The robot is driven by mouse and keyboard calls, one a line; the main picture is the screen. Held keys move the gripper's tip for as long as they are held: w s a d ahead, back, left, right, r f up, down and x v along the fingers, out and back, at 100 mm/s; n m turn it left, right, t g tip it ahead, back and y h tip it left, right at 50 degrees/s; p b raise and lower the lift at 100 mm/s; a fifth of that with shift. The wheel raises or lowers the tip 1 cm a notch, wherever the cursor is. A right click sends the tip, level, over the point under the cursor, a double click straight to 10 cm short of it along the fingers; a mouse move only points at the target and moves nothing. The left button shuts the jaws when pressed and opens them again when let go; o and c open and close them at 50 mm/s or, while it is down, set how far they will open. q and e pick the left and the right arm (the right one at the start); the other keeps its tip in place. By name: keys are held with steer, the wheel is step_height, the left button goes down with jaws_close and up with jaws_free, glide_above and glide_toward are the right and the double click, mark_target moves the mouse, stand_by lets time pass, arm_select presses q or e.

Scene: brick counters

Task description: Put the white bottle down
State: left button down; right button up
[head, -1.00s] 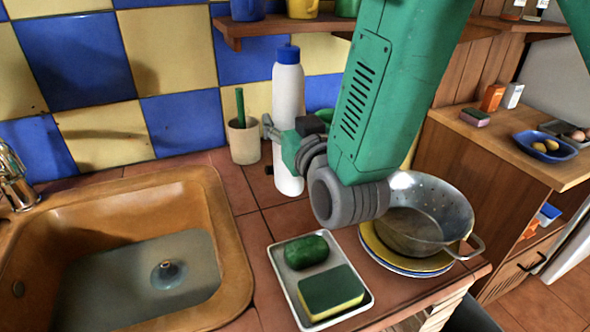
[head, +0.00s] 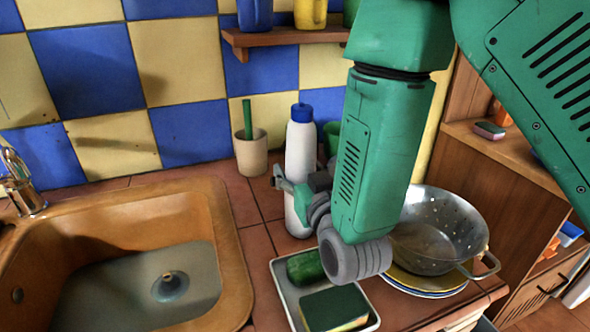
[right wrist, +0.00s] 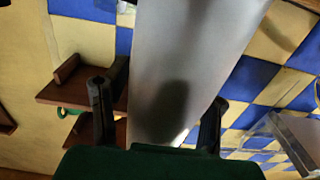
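The white bottle (head: 300,148) with a blue cap stands upright in the head view, at the counter between the cup and the tray. Its base looks at or very near the tiles; I cannot tell whether it touches. My right gripper (head: 300,188) is around its middle, fingers on both sides, and seems shut on it. In the right wrist view the bottle (right wrist: 190,60) fills the space between the fingers of my right gripper (right wrist: 155,105). My left gripper is not in view.
A tray (head: 284,295) with a green item and a sponge (head: 335,308) lies in front of the bottle. A metal colander (head: 440,225) on plates is to the right, a cup (head: 250,155) behind left, the sink (head: 225,240) at left. A shelf (head: 285,38) hangs above.

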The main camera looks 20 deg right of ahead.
mark_target(300, 173)
steer(key=shift+a+r, duration=0.1)
steer(key=shift+a, duration=0.35)
steer(key=shift+s+a, duration=0.15)
steer(key=shift+a, duration=0.1)
arm_select(q)
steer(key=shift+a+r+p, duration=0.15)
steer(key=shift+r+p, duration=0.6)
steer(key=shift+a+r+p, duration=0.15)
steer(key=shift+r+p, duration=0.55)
steer(key=shift+p, duration=0.05)
arm_select(e)
steer(key=s, duration=0.7)
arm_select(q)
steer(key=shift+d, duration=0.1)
arm_select(e)
steer(key=shift+d, duration=0.1)
